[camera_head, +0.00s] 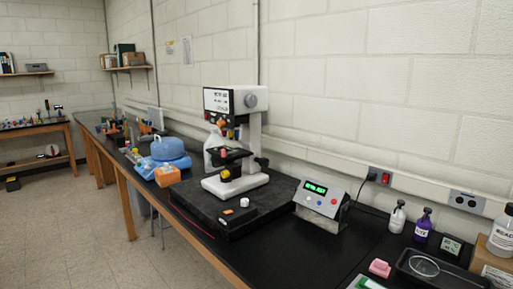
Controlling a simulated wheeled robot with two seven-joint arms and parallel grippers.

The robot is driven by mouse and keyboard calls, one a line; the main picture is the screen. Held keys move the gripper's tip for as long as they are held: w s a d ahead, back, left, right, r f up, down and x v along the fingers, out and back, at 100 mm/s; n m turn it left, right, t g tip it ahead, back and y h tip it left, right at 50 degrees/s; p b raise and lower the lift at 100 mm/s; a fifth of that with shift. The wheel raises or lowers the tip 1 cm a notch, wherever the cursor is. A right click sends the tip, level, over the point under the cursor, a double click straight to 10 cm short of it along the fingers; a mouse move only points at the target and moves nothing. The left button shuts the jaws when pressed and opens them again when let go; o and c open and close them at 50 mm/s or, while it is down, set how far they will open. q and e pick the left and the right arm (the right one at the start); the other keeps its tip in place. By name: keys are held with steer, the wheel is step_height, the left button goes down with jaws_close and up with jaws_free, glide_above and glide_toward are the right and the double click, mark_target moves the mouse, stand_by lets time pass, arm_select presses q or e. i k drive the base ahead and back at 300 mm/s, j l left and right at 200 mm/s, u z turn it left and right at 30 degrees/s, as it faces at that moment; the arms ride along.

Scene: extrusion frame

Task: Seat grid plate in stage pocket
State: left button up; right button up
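A white and black microscope-like instrument (252,140) stands upright on a thick black slab on the bench. Its dark stage (232,156) juts out under the head at mid-height, and the pocket in it is too small to make out. A clear round dish (424,266) lies in a black tray (455,278) at the bottom right. I cannot tell whether this dish is the grid plate, and no other plate is clearly recognisable. Neither of my grippers shows in the head view.
A pink block (380,268), bottles (422,226) and a small meter (452,246) crowd the right end.

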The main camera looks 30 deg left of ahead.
mark_target(220, 152)
steer(key=i+j+z, duration=0.15)
steer(key=j, duration=1.15)
steer(key=j+z, duration=0.2)
steer(key=j, duration=1.1)
